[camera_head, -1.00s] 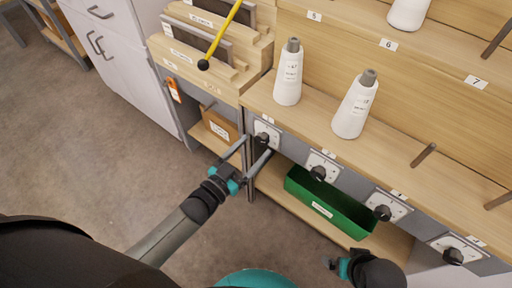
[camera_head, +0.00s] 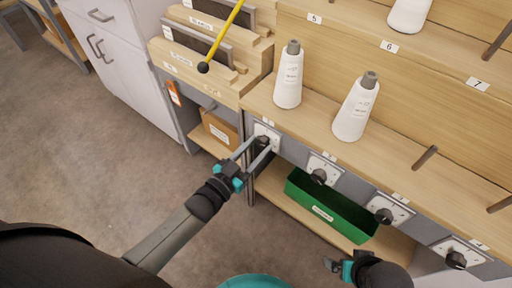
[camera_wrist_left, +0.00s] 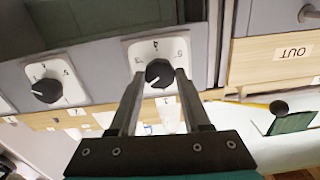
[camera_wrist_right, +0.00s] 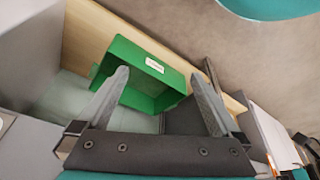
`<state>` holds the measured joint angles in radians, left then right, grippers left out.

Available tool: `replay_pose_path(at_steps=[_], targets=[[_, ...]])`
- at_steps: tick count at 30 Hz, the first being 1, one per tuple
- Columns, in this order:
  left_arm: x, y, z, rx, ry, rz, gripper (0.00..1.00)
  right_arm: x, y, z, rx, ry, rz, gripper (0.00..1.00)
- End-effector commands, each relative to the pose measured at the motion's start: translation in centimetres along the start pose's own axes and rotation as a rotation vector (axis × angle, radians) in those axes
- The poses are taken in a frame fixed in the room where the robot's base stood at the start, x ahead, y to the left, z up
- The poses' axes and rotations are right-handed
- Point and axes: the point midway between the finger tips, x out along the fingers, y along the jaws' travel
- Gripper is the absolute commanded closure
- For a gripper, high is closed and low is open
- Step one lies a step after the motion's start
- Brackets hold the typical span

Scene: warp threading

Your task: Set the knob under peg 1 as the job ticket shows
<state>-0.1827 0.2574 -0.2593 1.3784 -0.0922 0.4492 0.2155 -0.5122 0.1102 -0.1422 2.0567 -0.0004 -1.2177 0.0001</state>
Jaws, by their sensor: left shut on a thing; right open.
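The knob under peg 1 (camera_head: 263,141) is black on a white square dial plate, on the grey front rail at the rail's left end. In the left wrist view the knob (camera_wrist_left: 158,73) sits between the two fingertips, and the dial plate (camera_wrist_left: 178,47) shows printed digits. My left gripper (camera_head: 258,151) is shut on the knob, its fingers on either side. My right gripper (camera_wrist_right: 162,90) is open and empty, low at the front. The job ticket is not clearly readable; an orange tag (camera_head: 174,92) hangs on the post at left.
White thread cones (camera_head: 289,76) and (camera_head: 355,108) stand on the shelf above. Other knobs (camera_head: 319,176) line the rail to the right. A green bin (camera_head: 328,207) sits on the lower shelf. A yellow rod with a black ball (camera_head: 203,68) is up left.

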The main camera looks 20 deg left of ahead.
Motion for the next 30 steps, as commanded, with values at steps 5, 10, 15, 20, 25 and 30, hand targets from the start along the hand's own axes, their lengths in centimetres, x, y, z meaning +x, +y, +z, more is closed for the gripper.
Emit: replay_pose_path(at_steps=[5,10,15,20,25,30], targets=[[0.0,0.0,0.0,0.0,0.0,0.0,0.92,0.0,0.0,0.0,0.0,0.0,0.0,0.0],[0.0,0.0,0.0,0.0,-0.001,0.0,1.0,0.0,0.0,0.0,0.0,-0.001,-0.001,0.0],[0.0,0.0,0.0,0.011,-0.001,0.0,1.0,0.0,0.0,0.0,0.0,-0.001,-0.001,0.0],[0.0,0.0,0.0,0.058,-0.001,-0.001,1.0,0.1,0.0,0.2,0.0,-0.006,-0.001,0.0],[0.0,0.0,0.0,0.159,-0.002,-0.001,1.0,0.6,0.0,0.7,0.0,-0.019,-0.001,0.0],[-0.1,0.0,0.0,0.307,-0.002,0.0,1.0,1.2,0.1,0.9,-0.001,-0.022,0.0,0.0]])
